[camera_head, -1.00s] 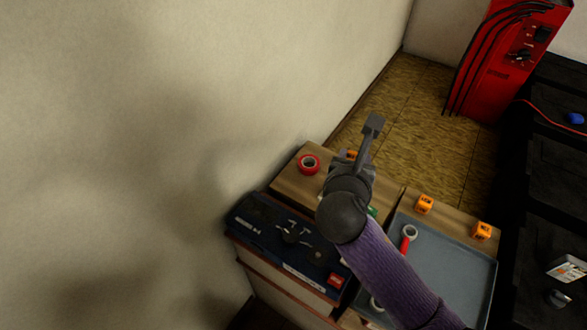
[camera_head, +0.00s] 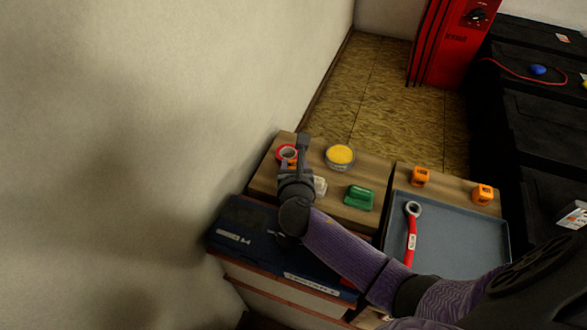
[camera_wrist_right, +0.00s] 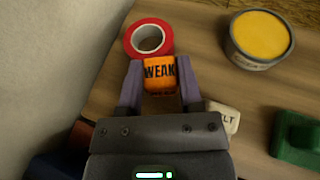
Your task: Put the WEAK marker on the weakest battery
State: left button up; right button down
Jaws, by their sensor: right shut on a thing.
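The orange WEAK marker (camera_wrist_right: 160,75) is a small block with black letters, between the fingers of my right gripper in the right wrist view. My right gripper (camera_head: 300,148) is shut on it at the left end of the wooden top, beside the red tape roll. In the head view the gripper mostly hides the marker. I cannot tell whether it is lifted off the wood. Black batteries (camera_head: 545,125) stand in a row at the right of the head view; which one is weakest does not show. My left gripper is not in view.
A red tape roll (camera_head: 286,153), a yellow-filled tin (camera_head: 340,157) and a green block (camera_head: 359,197) are close by on the wood. Two orange blocks (camera_head: 420,177) (camera_head: 483,194) stand behind a grey tray (camera_head: 455,240) holding a red-handled wrench (camera_head: 411,235). A red cabinet (camera_head: 450,45) stands behind.

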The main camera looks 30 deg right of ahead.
jog(key=shift+f, duration=0.15)
jog(key=c, duration=0.5)
grip_release()
jog(key=shift+c, duration=0.2)
